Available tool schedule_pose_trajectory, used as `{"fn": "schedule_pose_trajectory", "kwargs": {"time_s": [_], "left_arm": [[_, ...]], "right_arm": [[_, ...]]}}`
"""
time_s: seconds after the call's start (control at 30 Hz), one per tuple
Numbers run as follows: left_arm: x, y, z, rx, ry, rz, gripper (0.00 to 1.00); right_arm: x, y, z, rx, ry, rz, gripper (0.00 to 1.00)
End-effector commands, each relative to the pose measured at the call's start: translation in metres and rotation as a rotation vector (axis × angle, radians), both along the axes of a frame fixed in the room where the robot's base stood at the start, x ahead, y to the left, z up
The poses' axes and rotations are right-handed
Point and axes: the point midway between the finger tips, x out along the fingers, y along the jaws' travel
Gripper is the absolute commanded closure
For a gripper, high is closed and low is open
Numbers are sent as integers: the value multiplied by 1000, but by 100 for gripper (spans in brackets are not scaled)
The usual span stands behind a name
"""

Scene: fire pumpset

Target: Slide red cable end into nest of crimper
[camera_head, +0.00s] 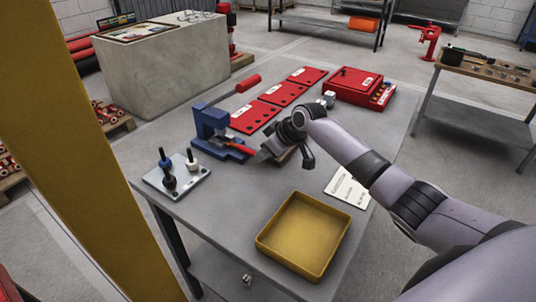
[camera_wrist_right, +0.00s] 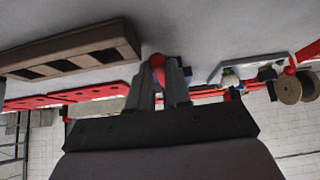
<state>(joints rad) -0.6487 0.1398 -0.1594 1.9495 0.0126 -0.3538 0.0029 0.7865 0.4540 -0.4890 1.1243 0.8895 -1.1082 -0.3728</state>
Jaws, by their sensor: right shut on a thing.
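The blue crimper (camera_head: 210,122) stands on the grey table, with a red-gripped lever (camera_head: 248,83) reaching up to the right. My right gripper (camera_head: 262,154) is just to the right of the crimper's base, low over the table. It is shut on the red cable (camera_head: 241,149), which points left toward the crimper. In the right wrist view the red cable end (camera_wrist_right: 157,64) shows between the two fingers (camera_wrist_right: 163,78). Whether the cable end touches the nest cannot be told. My left gripper is not in view.
A grey plate with knobs (camera_head: 196,180) lies left of the gripper. A yellow tray (camera_head: 266,238) is at the front. Red panels (camera_head: 252,117) and a red case (camera_head: 353,85) lie behind. A brown slotted block (camera_wrist_right: 115,42) is close to the gripper. A white card (camera_head: 347,187) lies right.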

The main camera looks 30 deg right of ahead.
Motion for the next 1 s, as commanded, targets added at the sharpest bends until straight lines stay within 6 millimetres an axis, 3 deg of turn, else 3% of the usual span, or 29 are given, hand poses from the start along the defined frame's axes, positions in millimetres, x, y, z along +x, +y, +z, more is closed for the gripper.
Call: {"fn": "schedule_pose_trajectory", "kwargs": {"time_s": [1.0], "left_arm": [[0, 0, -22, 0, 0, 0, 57]], "right_arm": [[27, 16, -1, 1, -2, 0, 100]]}}
